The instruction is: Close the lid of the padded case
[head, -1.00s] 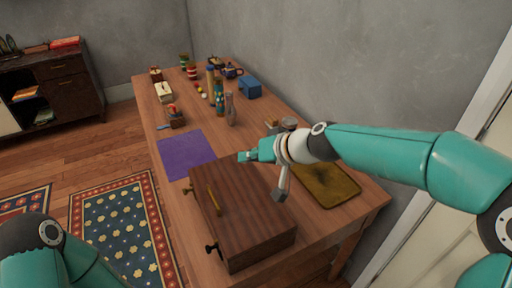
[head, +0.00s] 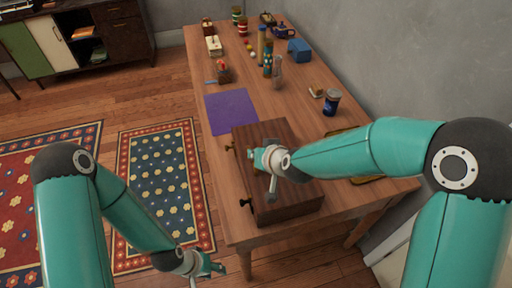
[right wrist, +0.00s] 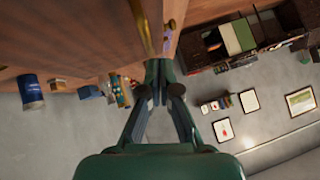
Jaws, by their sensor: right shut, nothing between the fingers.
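The padded case, a dark brown wooden box (head: 295,190), stands on the near part of the table. Its top looks flat and down; no open inside shows. Dark knobs are on its left side. My right gripper (head: 257,158) is shut and empty over the left part of the top, covering the brass handle area; I cannot tell if it touches. In the right wrist view the shut fingers (right wrist: 160,92) point toward a wooden surface with brass fittings (right wrist: 168,25). My left gripper (head: 213,268) hangs low, left of the table and apart from the case; its jaw state is unclear.
A purple cloth (head: 231,111) lies behind the case. A dark blue cup (head: 332,102) and a yellowish tray (head: 367,180), partly behind my right arm, are to the right. Bottles, a blue box (head: 299,50) and small items stand farther back. The wall borders the table's right side.

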